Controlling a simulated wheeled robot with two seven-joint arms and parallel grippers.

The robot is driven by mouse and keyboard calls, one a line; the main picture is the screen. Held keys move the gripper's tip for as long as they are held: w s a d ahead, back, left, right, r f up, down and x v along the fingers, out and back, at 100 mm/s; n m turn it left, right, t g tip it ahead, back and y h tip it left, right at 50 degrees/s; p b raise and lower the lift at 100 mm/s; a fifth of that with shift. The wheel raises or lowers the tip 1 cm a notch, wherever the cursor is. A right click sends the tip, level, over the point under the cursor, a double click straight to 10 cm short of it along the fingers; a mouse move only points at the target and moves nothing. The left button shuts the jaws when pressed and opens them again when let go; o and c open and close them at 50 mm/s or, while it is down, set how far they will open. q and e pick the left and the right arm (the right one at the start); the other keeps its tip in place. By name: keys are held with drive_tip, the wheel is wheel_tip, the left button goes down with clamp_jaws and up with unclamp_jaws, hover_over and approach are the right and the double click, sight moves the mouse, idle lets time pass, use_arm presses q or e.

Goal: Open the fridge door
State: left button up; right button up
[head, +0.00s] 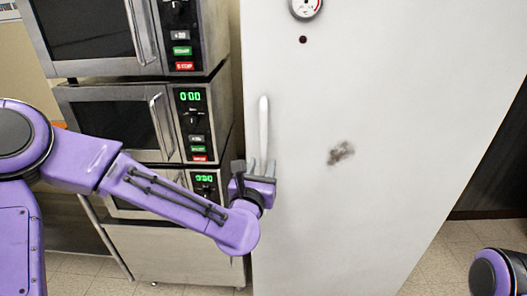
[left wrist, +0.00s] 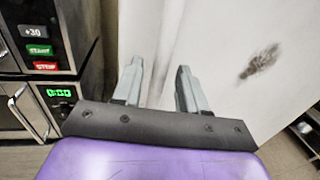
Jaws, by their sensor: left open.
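The white fridge door (head: 345,200) fills the middle and right of the head view and stands shut. Its pale vertical bar handle (head: 264,125) is near the door's left edge. My left gripper (head: 262,168) is open at the lower end of the handle, its two grey fingers pointing up toward the door. In the left wrist view, the open fingers (left wrist: 159,88) stand apart in front of the white door (left wrist: 225,50). I cannot tell whether the handle lies between them or touches them. My right gripper is not in view.
Stacked microwaves (head: 110,120) with green displays stand left of the fridge, close to my left arm. A round gauge (head: 305,8) and a dark smudge (head: 341,152) are on the door. Tiled floor (head: 455,250) is open at the lower right.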

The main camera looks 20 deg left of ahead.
use_arm(q)
drive_tip(key=w, duration=0.2)
drive_tip(key=shift+w+a, duration=0.1)
drive_tip(key=shift+w, duration=0.2)
drive_tip(key=shift+s, duration=0.1)
clamp_jaws()
drive_tip(key=shift+f, duration=0.1)
